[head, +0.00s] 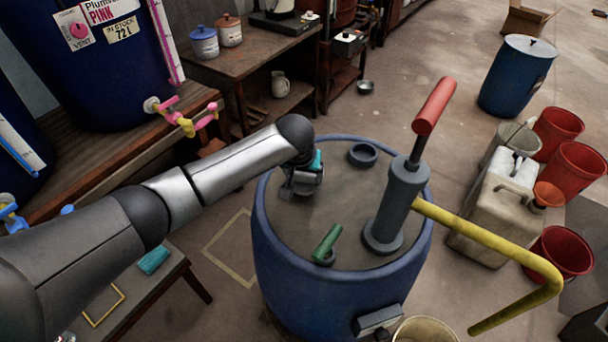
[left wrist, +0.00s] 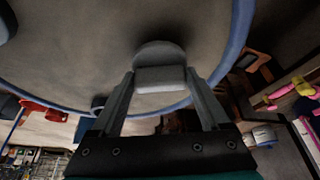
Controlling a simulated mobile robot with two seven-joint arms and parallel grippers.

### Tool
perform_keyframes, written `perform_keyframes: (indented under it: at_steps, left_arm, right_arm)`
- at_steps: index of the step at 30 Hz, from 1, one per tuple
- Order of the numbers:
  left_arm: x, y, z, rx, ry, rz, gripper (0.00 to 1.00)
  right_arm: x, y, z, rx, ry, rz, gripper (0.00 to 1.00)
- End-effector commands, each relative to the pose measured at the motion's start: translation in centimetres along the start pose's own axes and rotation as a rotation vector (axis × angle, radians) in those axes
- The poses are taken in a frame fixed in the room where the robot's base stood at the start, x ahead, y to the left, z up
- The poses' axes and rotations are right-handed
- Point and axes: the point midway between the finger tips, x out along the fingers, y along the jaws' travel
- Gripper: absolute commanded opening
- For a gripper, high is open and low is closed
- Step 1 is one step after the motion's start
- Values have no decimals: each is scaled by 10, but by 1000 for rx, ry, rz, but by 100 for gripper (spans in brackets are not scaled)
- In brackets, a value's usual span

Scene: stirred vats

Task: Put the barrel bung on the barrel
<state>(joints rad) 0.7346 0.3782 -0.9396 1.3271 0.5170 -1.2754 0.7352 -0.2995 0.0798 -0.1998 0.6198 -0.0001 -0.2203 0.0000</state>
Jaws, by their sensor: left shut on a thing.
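The blue barrel (head: 268,258) stands in the middle of the head view, its grey-brown top facing up. A raised dark ring (head: 363,155) with an opening sits at the far side of the top. My left gripper (head: 299,190) is over the left part of the top, its fingers pointing down. In the left wrist view, the left gripper (left wrist: 163,88) is shut on the grey barrel bung (left wrist: 160,76), a rounded piece with a block-like grip between the fingers. In the head view the bung is mostly hidden by the gripper. I cannot tell whether it touches the top. My right gripper is not in view.
A grey pump (head: 397,200) with red handle and yellow spout (head: 500,249) rises from the barrel's right side. A short green piece (head: 327,243) stands near the front of the top. Buckets and a beige canister (head: 490,215) stand right; a low bench (head: 150,300) stands left.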

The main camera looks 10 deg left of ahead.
Motion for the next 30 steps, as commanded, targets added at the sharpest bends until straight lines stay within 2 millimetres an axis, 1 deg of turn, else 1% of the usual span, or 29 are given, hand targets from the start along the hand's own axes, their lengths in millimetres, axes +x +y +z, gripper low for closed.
perform_keyframes:
  at_steps: [5, 6, 11, 18, 22, 26, 30]
  left_arm:
    - [3, 0, 1, 0, 0, 1, 24]
    - [2, 0, 1, 0, 0, 0, 82]
    - [2, 0, 1, 0, 0, 0, 100]
    - [2, 0, 1, 0, 0, 0, 100]
    - [-6, 0, 0, 1, -1, 1, 100]
    - [-22, 0, -1, 2, 0, 1, 100]
    - [-48, 0, -2, 1, 1, 2, 100]
  right_arm:
    - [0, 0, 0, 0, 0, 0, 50]
    - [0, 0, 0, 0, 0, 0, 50]
    - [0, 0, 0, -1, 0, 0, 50]
    - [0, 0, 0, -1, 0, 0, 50]
    - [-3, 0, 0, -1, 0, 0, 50]
    - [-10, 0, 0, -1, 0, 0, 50]
    - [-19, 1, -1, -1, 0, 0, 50]
